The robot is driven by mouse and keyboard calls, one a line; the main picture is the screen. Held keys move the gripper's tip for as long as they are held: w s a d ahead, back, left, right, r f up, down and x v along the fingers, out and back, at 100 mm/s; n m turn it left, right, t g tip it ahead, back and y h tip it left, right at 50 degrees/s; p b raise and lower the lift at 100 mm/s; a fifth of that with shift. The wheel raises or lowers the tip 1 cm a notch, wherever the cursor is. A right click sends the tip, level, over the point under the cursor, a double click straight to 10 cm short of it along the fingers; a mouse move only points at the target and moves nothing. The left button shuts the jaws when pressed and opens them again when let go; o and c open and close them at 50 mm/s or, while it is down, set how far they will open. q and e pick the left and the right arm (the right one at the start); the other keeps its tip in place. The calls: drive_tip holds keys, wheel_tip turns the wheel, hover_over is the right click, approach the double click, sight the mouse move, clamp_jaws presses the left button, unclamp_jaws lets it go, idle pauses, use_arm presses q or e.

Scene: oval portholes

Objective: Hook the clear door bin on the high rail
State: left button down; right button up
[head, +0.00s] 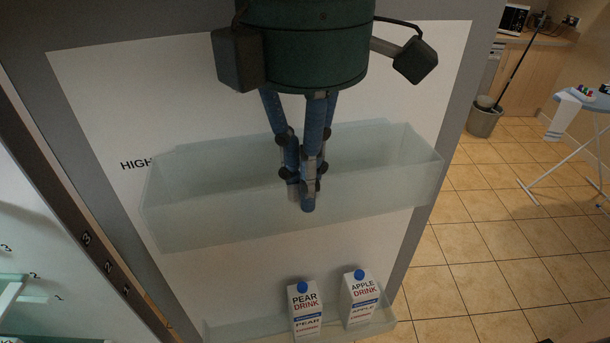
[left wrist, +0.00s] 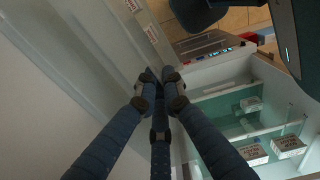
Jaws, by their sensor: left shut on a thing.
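The clear door bin (head: 230,216) is a long, see-through trough in front of the white inner face of the fridge door (head: 130,85). Its left end is beside the printed word HIGH (head: 135,164). My left gripper (head: 307,200) comes down from above with its blue fingers shut on the bin's front wall, near the middle. In the left wrist view the fingers (left wrist: 160,78) are together at a pale wall. The high rail cannot be made out, and I cannot tell whether the bin's back touches it. My right gripper is not in view.
Below, a lower clear bin (head: 250,331) holds a pear drink carton (head: 305,312) and an apple drink carton (head: 360,299). Fridge shelves (head: 28,297) are at far left. Tiled floor (head: 470,240), a bucket (head: 484,118) and an ironing board (head: 590,98) lie to the right.

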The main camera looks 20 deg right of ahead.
use_arm(q)
drive_tip(key=shift+f, duration=0.1)
drive_tip(key=c, duration=1.8)
unclamp_jaws()
wheel_tip(320, 180, up, 12)
drive_tip(key=shift+r, duration=0.1)
